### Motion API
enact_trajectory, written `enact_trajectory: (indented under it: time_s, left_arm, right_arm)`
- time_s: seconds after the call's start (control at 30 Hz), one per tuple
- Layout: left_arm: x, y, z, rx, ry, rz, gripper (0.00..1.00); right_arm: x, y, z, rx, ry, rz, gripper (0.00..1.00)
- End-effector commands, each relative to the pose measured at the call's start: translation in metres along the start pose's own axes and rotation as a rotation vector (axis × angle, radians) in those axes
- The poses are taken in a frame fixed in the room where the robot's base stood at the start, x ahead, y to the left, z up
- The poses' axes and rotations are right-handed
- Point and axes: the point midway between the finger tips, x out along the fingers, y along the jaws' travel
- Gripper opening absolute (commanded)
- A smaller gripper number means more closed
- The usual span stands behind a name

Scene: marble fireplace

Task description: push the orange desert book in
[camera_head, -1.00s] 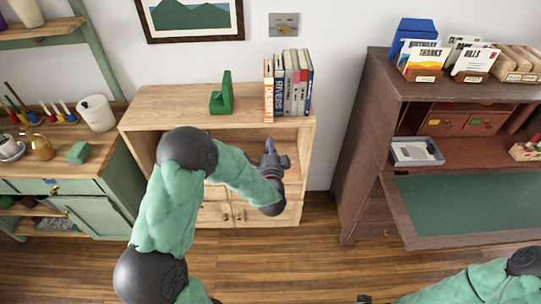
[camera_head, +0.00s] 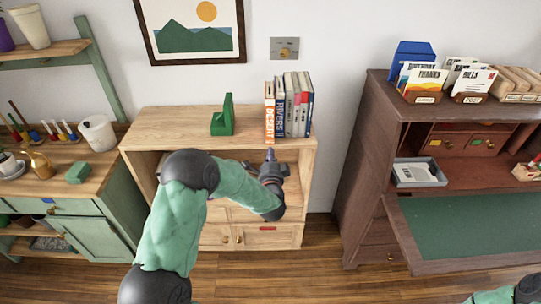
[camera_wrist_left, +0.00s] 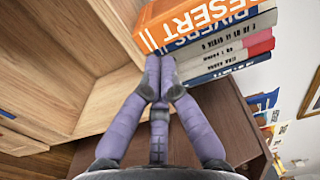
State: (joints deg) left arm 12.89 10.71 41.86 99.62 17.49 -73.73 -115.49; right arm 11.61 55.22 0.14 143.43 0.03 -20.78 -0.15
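The orange desert book (camera_head: 269,122) stands upright at the left end of a row of books on top of the wooden cabinet. Its spine sticks out a little further forward than its neighbours; it also shows in the left wrist view (camera_wrist_left: 205,20). My left gripper (camera_head: 270,156) is just below and in front of the row, by the cabinet's front edge. In the left wrist view its purple fingers (camera_wrist_left: 161,68) are together with nothing between them, with the tips near the book's lower spine. I cannot tell whether they touch it. My right gripper is out of view.
The blue rivers book (camera_head: 279,118) and several others stand beside it on the right. A green bookend (camera_head: 223,118) stands apart to the left on the cabinet top (camera_head: 180,122). The dark desk (camera_head: 365,150) is to the right, with floor between.

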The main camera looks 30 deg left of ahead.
Motion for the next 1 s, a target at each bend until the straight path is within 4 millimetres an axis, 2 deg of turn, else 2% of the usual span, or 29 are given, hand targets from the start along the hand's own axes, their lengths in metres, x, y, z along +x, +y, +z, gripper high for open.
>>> enact_trajectory:
  time_s: [0.27, 0.7, 1.0]
  left_arm:
    - [0.004, 0.001, 0.000, 0.000, 0.000, 0.000, 0.00]
    - [0.029, 0.000, 0.000, -0.001, 0.000, -0.001, 0.00]
    - [0.030, 0.000, 0.000, 0.000, 0.000, 0.000, 0.00]
  right_arm:
    - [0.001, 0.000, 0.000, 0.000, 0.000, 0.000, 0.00]
    - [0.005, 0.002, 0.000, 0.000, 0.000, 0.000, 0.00]
    - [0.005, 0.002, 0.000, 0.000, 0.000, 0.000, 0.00]
